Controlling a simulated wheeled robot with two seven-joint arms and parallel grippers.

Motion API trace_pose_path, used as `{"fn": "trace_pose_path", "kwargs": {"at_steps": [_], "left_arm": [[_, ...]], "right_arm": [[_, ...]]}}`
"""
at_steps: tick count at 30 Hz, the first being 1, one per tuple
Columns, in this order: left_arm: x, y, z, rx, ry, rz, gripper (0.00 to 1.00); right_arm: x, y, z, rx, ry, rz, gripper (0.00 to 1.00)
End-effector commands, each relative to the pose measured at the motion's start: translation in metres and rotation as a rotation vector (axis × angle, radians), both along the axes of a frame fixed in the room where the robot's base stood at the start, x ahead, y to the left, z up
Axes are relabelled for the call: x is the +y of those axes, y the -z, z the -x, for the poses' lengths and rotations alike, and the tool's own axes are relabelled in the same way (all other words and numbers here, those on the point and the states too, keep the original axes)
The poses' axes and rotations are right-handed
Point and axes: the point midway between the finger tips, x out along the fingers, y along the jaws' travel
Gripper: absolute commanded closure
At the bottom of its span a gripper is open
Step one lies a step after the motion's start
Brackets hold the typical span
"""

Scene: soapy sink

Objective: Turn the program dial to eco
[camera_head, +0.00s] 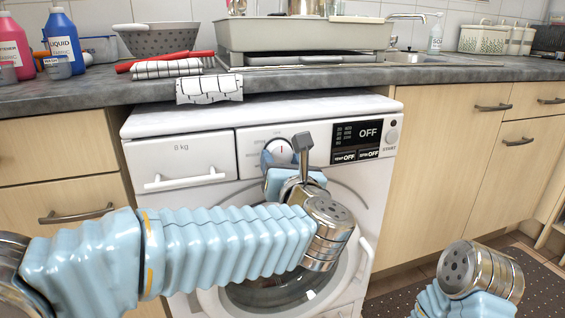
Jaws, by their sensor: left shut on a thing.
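The program dial (282,150) is a round knob with a pale face on the front panel of the white washing machine (180,124). My left gripper (291,158) is at the dial, shut on it, with its fingers covering the dial's lower part. The small labels around the dial are partly hidden and too small to read. The display (357,142) on the panel's right reads OFF. My right arm shows low at the right, but its gripper is not visible.
A grey counter (90,93) overhangs the machine, and a checked cloth (209,88) hangs over its edge. The detergent drawer (180,160) is left of the dial. Wooden cabinets (440,150) flank the machine. A dark dotted mat (545,290) lies on the floor at right.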

Motion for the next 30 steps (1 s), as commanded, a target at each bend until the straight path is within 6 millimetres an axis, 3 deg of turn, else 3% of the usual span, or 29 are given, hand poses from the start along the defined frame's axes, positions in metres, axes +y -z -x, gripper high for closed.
{"fn": "trace_pose_path", "kwargs": {"at_steps": [11,30], "left_arm": [[0.001,-0.001,0.000,0.059,0.001,-0.178,0.76],[0.001,-0.006,0.001,0.246,0.003,-0.753,0.76]], "right_arm": [[0.000,-0.003,0.000,0.001,0.000,0.000,1.00],[-0.003,-0.033,-0.001,-0.005,0.004,0.007,1.00]]}}
